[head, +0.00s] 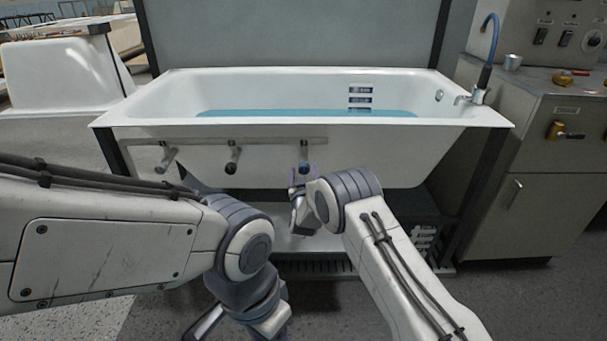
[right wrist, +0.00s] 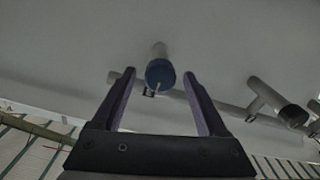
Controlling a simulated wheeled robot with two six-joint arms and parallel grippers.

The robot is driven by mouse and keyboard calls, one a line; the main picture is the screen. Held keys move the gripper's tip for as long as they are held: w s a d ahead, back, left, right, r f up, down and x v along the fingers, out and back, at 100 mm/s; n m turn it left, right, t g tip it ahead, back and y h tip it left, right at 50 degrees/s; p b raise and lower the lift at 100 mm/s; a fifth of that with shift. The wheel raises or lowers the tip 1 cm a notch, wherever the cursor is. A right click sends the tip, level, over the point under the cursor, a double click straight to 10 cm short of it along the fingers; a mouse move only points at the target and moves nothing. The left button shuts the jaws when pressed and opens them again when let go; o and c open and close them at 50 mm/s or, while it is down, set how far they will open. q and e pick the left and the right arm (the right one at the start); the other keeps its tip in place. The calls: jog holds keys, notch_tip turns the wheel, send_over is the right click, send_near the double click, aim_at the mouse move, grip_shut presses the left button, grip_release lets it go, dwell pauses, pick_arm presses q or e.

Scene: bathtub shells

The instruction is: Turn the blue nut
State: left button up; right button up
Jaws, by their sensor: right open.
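The blue nut (head: 305,168) is on the end of the rightmost of three pegs on a bar along the tub's front. It also shows in the right wrist view (right wrist: 160,74), with a pale mark on its face. My right gripper (head: 304,177) is open in front of it, partly hidden by my own wrist. In the right wrist view its purple fingers (right wrist: 159,76) stand either side of the nut, with a gap on both sides. My left gripper (head: 238,326) is low at the bottom edge, mostly hidden by its arm; its jaws cannot be made out.
A black-ended peg (head: 232,168) and a grey-ended peg (head: 160,168) stand left of the blue nut. The black one also shows in the right wrist view (right wrist: 293,116). The white bathtub (head: 440,155) holds water. A metal cabinet (head: 535,180) stands at the right.

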grip_shut()
